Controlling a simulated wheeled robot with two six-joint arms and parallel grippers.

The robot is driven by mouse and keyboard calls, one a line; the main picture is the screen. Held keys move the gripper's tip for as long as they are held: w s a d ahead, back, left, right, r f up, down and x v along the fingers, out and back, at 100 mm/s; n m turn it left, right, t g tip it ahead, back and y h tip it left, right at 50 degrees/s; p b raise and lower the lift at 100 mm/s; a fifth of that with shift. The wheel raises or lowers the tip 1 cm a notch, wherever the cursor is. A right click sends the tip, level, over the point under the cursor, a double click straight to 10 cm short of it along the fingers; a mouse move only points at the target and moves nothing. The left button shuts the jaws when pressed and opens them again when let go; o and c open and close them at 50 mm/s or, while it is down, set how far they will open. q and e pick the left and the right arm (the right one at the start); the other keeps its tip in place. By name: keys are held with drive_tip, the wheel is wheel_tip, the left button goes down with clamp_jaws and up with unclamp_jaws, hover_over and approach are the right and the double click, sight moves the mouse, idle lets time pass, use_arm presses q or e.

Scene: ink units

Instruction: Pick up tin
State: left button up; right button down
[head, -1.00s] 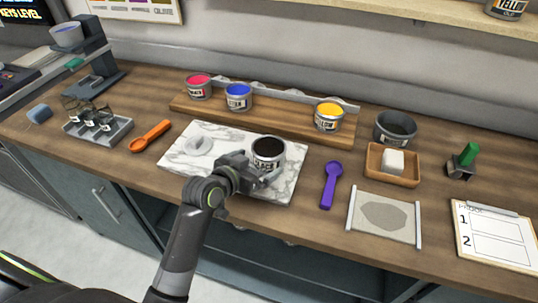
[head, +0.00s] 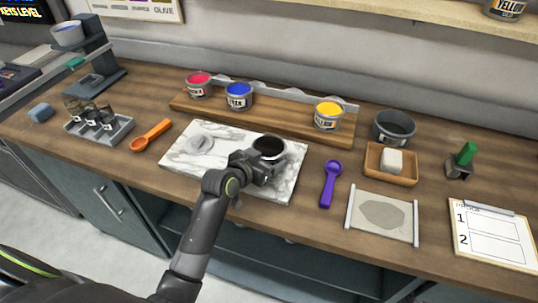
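A tin of black ink (head: 270,147) stands upright on the white marble slab (head: 228,173), its dark open top facing up. My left gripper (head: 268,168) is right against the front of this tin and covers most of its label and near wall. Its fingertips are hidden or blend with the tin, so I cannot tell whether they grip it. Tins of red (head: 199,86), blue (head: 238,98) and yellow ink (head: 327,117) stand on the wooden riser behind. My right gripper is not in view.
A purple scoop (head: 329,185) lies right of the slab, an orange scoop (head: 151,135) to its left. A wooden tray (head: 390,177) with a pale block, a grey bowl (head: 394,129) and a clipboard (head: 494,236) are on the right. A rack (head: 99,130) stands left.

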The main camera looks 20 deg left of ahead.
use_arm(q)
drive_tip(key=shift+r, duration=0.1)
drive_tip(key=c, duration=0.6)
drive_tip(key=s+r+n+y, duration=0.1)
drive_tip(key=s+r, duration=0.1)
drive_tip(key=r, duration=0.5)
drive_tip(key=s+a+r+n+y, duration=0.1)
drive_tip(key=s+r, duration=0.2)
drive_tip(key=r, duration=0.5)
drive_tip(key=s+a+r+n+y, duration=0.1)
drive_tip(key=s+r+y, duration=0.1)
drive_tip(key=r, duration=0.5)
drive_tip(key=shift+s+a+r+t+b, duration=0.2)
drive_tip(key=shift+s+r+t+b, duration=0.05)
drive_tip(key=shift+t+b, duration=0.05)
drive_tip(key=shift+w, duration=0.1)
